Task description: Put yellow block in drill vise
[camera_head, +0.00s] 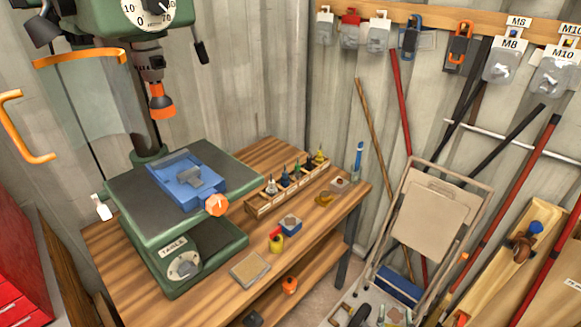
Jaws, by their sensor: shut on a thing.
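The drill vise (187,180) is blue with grey jaws and an orange knob (217,204) at its front right corner. It sits on the dark table of the green drill press at left, below the chuck (155,95). I cannot tell whether its jaws are apart. I cannot pick out a plain yellow block for sure. A small yellow item with a red top (277,243) stands on the bench, and a small ochre piece (323,199) lies further back. My gripper is not in view.
The wooden bench (330,212) also carries a bit rack (285,183), a blue-topped box (290,222) and a flat tan tray (250,270). An orange guard (95,55) and a lever hang near the drill press. A beige folding frame (425,215) stands right of the bench.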

